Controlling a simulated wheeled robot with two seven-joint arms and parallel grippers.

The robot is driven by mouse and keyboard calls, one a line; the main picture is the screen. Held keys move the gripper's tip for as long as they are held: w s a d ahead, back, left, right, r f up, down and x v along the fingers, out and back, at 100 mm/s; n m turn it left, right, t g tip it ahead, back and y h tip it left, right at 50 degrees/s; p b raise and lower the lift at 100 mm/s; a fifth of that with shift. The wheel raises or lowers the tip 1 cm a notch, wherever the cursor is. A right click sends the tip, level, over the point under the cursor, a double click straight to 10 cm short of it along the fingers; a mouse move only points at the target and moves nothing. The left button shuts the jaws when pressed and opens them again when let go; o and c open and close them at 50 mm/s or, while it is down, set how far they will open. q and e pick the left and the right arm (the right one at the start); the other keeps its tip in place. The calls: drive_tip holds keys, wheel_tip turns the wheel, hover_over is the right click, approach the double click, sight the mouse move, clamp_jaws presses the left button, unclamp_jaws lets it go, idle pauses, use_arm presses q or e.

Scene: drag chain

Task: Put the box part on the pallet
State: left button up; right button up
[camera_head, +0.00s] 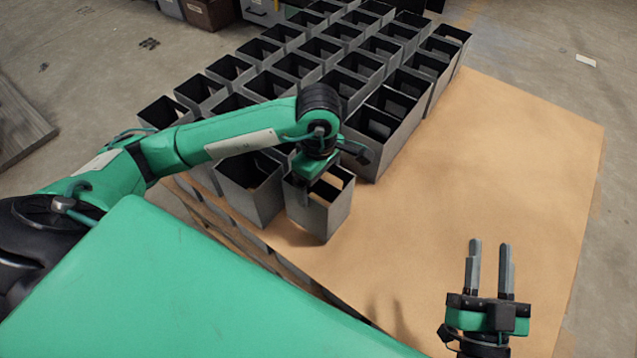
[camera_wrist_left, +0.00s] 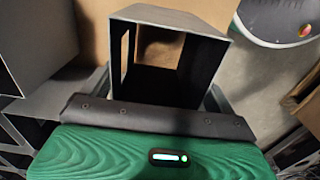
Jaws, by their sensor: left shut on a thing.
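The box part (camera_head: 324,216) is a grey, open-topped square box in the front row at the pallet's left side. It is upright, at or just above the brown surface of the pallet (camera_head: 470,170); I cannot tell if it touches. My left gripper (camera_head: 320,190) is above it and shut on it, with the fingers partly hidden by the wrist. My right gripper (camera_head: 489,255) is open and empty over the pallet's near right area.
Several rows of like grey boxes (camera_head: 355,65) stand at the pallet's left and back, with one box (camera_head: 250,190) close left of the held one. The pallet's right half is bare. Dark containers (camera_head: 208,12) stand on the floor behind.

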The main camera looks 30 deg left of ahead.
use_arm(q)
drive_tip(key=shift+f, duration=0.5)
use_arm(e)
drive_tip(key=shift+d+r, duration=0.15)
drive_tip(key=shift+r, duration=0.35)
use_arm(q)
drive_tip(key=shift+f, duration=0.1)
use_arm(e)
drive_tip(key=shift+d+r+t, duration=0.15)
drive_tip(key=shift+r+t, duration=0.15)
drive_tip(key=shift+t, duration=0.1)
drive_tip(key=shift+r, duration=0.1)
use_arm(q)
drive_tip(key=o, duration=1.5)
drive_tip(key=shift+o, duration=0.2)
use_arm(e)
drive_tip(key=shift+r, duration=0.2)
